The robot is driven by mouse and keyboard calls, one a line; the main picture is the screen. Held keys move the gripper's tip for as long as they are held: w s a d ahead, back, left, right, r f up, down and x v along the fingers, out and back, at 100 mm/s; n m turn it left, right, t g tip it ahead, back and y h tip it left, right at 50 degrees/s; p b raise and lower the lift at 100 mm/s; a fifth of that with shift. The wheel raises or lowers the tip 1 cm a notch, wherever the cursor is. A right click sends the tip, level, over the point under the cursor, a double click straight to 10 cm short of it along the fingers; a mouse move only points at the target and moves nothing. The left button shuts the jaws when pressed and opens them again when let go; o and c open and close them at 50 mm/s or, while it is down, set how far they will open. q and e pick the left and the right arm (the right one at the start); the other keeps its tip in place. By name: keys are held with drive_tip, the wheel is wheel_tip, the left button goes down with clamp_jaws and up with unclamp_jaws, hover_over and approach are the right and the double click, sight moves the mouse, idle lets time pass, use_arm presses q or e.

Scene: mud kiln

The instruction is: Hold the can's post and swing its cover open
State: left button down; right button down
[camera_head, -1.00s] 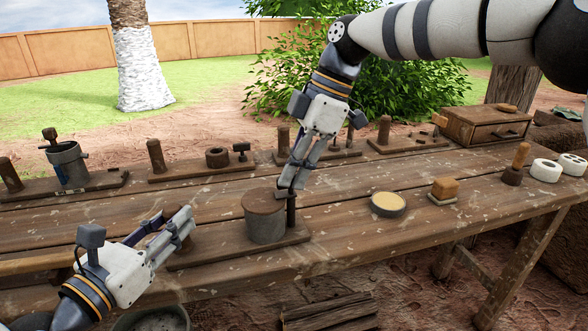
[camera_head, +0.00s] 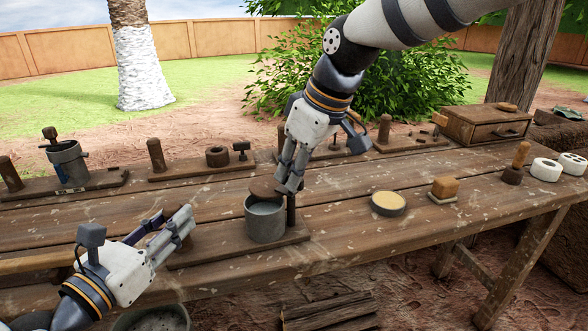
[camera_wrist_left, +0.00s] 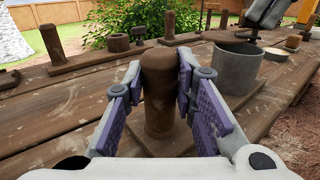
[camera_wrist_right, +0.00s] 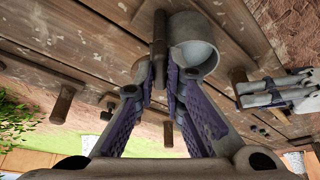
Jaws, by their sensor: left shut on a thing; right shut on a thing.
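The grey can (camera_head: 265,225) stands on a wooden board (camera_head: 210,254) on the table, its mouth largely uncovered. The brown cover (camera_head: 263,188) shows at the back of the rim, partly behind my right gripper. My right gripper (camera_head: 290,187) is shut at the cover's side, near a dark upright rod (camera_head: 291,212); the exact grip is hard to see. The right wrist view shows the can (camera_wrist_right: 195,45) beside the fingers. My left gripper (camera_head: 190,225) is shut around the upright wooden post (camera_wrist_left: 158,90), left of the can. The can also shows in the left wrist view (camera_wrist_left: 238,70).
Boards with pegs and a grey mug (camera_head: 68,165) line the table's back. A round dish (camera_head: 388,204), a tan block (camera_head: 445,187) and white rings (camera_head: 546,170) lie to the right. A wooden box (camera_head: 485,127) stands at the back right.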

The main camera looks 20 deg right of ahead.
drive_tip(key=m, duration=0.2)
drive_tip(key=m+h, duration=0.1)
drive_tip(key=m, duration=0.1)
drive_tip(key=shift+a+m+t+h, duration=0.15)
drive_tip(key=shift+m+t+h, duration=0.15)
drive_tip(key=shift+t, duration=0.1)
drive_tip(key=shift+m+h, duration=0.8)
drive_tip(key=shift+m, duration=1.2)
drive_tip(key=c, duration=1.7)
unclamp_jaws()
drive_tip(key=shift+o, duration=0.2)
drive_tip(key=v, duration=1.2)
